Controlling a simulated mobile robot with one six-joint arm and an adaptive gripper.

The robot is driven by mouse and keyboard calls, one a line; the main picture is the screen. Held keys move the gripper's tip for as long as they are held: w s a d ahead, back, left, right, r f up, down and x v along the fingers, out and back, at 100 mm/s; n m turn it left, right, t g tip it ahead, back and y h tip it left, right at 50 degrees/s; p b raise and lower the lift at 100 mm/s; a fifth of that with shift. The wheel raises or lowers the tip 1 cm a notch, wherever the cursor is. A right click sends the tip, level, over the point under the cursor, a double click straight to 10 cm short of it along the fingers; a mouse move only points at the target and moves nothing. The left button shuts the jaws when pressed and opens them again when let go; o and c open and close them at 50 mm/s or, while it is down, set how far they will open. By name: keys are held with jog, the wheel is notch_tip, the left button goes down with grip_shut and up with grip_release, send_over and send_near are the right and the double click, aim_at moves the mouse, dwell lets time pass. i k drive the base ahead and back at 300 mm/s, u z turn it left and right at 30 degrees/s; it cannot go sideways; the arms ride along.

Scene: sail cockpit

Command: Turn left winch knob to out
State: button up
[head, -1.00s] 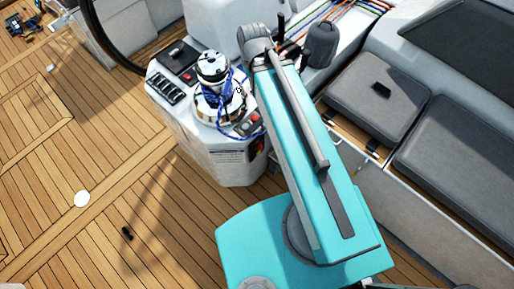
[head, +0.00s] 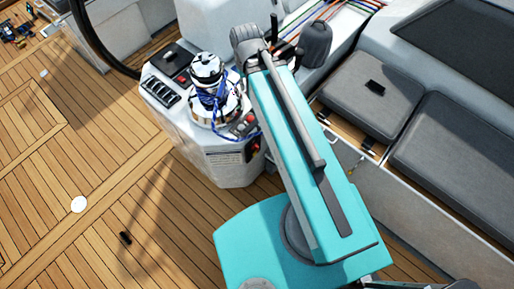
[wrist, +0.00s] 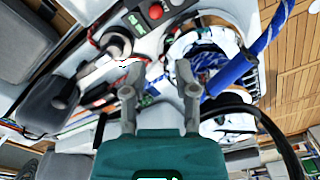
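A winch (head: 207,70) wrapped in blue rope stands on a white console (head: 225,168). In the wrist view the winch (wrist: 203,50) is right of my gripper (wrist: 159,72). My gripper is open, its two grey fingers spread apart with nothing visibly held. A small control panel with red parts (head: 246,125) sits at the console's near right edge. In the wrist view a red round control (wrist: 155,12) shows beyond my fingertips. I cannot tell which control is the left winch knob, or its setting.
Another panel with a row of dark switches (head: 162,91) is left of the winch. A black steering wheel rim (head: 95,45) curves behind the console. Grey seat cushions (head: 372,95) are at right. Open teak deck (head: 110,180) lies at left.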

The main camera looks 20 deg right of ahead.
aim_at(255, 147)
jog(key=u, duration=1.2)
jog(key=k, duration=0.85)
jog(key=z, duration=1.3)
